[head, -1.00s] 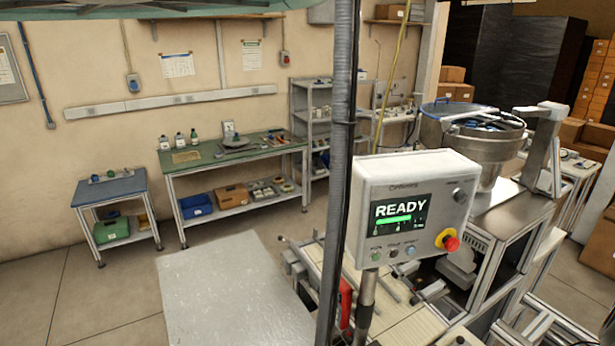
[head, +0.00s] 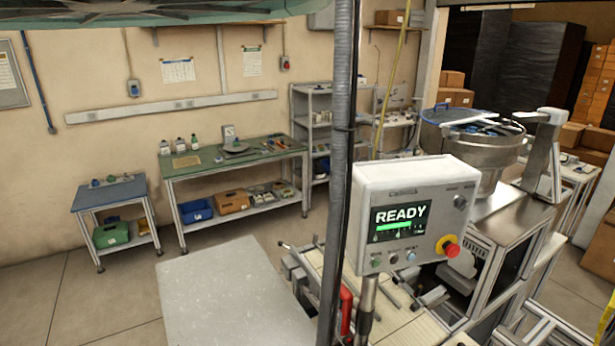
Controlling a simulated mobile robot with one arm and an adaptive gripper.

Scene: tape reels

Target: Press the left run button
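A grey control panel (head: 430,190) stands on a post right of the picture's middle. Its screen (head: 401,217) reads READY with a green bar. Below the screen is a row of small buttons: a green one at the left (head: 376,263), a pale one in the middle (head: 393,258) and a blue one at the right (head: 410,255). Their labels are too small to read. A red mushroom button on a yellow base (head: 449,247) sits at the lower right of the panel. My gripper is not in view, and nothing covers the buttons.
A dark vertical pole (head: 341,150) with cables stands just left of the panel. A metal bowl machine (head: 475,150) is behind it. A green workbench (head: 215,165) and a small blue table (head: 108,194) stand by the wall. Bare floor lies at the lower left.

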